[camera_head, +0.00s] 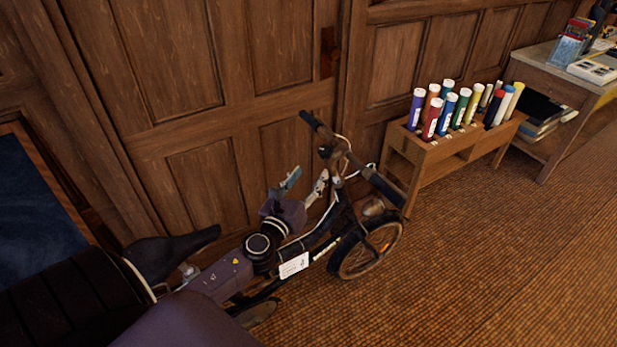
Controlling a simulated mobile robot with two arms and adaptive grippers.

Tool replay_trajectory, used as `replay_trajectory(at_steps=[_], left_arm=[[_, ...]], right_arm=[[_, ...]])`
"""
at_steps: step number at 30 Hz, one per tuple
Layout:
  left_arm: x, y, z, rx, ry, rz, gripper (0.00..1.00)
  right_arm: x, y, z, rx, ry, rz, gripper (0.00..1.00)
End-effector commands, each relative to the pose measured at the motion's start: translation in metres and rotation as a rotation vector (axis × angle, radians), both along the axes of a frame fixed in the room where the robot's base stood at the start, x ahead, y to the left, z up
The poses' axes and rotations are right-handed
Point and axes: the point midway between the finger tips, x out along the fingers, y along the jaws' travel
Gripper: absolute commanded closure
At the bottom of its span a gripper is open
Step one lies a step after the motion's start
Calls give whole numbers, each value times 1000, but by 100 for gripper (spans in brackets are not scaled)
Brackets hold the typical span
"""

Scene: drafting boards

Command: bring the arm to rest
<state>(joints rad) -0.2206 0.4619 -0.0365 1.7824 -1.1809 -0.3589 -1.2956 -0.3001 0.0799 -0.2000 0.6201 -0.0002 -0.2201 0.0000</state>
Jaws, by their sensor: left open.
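My left arm comes in from the lower left, with purple and black links, in front of a parked bicycle (371,254). My left gripper (304,183) is at the end of this arm, near the bicycle's handlebar and the wood-panelled wall. Its fingers are apart, and I see nothing held between them. The arm hides part of the bicycle's frame. I cannot tell whether the gripper touches the bicycle. My right gripper is not in view.
A wooden rack (428,155) of several coloured tubes stands against the wall at right. Beyond it is a desk (548,80) with books and papers. A dark blue panel (30,205) is at far left. The woven floor (490,270) at lower right is clear.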

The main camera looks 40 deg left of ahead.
Motion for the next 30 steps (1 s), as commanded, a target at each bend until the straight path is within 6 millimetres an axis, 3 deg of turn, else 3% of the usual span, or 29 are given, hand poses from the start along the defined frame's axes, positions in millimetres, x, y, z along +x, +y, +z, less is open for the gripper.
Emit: replay_trajectory(at_steps=[9, 11, 13, 17, 20, 24, 26, 30], left_arm=[[0, 0, -2, -6, 3, 1, 51], [-1, 1, -11, -31, 14, 5, 51], [-4, 3, -33, -96, 43, 17, 51], [-22, 6, -109, -336, 133, 76, 51], [-48, 4, -182, -576, 212, 158, 51], [-98, -8, -277, -905, 303, 319, 51], [-125, -16, -315, -1038, 334, 402, 51], [-194, -41, -394, -1333, 384, 632, 51]], right_arm=[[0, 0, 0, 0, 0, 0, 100], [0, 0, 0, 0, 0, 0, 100], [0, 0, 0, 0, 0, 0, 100], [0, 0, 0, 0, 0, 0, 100], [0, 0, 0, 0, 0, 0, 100], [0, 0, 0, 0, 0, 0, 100], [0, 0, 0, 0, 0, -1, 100], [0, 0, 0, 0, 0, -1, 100]])
